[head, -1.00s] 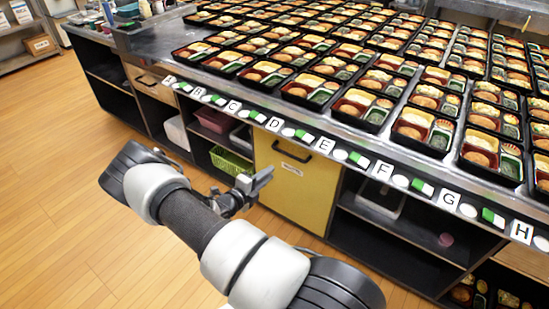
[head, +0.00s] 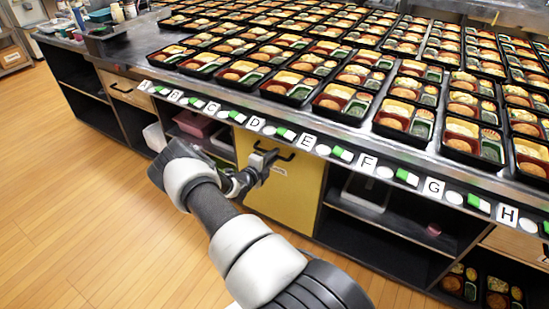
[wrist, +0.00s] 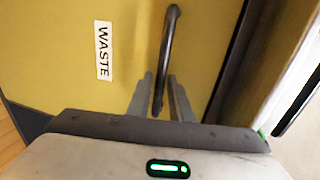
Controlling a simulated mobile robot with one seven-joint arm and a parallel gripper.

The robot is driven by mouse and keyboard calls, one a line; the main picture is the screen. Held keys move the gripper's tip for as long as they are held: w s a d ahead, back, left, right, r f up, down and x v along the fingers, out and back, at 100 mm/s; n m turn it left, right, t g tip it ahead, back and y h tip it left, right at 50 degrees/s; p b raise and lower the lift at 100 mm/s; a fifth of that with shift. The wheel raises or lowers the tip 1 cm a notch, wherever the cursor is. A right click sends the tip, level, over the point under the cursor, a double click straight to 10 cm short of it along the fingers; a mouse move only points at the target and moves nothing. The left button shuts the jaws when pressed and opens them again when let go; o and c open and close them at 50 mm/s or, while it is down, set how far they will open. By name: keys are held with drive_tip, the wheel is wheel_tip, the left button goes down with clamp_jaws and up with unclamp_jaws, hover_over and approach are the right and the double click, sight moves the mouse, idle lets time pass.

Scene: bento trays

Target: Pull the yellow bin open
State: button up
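The yellow bin front (head: 298,203) is set under the counter, flush with the cabinet. It fills most of the wrist view (wrist: 55,65), with a white WASTE label (wrist: 104,51). Its dark bar handle (wrist: 168,45) is near the top edge of the panel and also shows in the head view (head: 285,155). My gripper (head: 268,158) is at the handle. In the wrist view my gripper (wrist: 161,84) is open, one finger on each side of the bar, with small gaps showing. The bin looks closed.
The counter above carries rows of filled bento trays (head: 346,102), and lettered labels run along its front edge. Open shelves (head: 380,235) lie right of the bin, and more shelves with a pink container (head: 195,124) lie left. The wooden floor (head: 90,210) in front is clear.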

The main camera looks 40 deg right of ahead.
drive_tip(key=shift+w+d+f, duration=0.1)
drive_tip(key=shift+w+d, duration=0.1)
drive_tip(key=shift+d, duration=0.35)
clamp_jaws()
drive_tip(key=shift+a, duration=0.1)
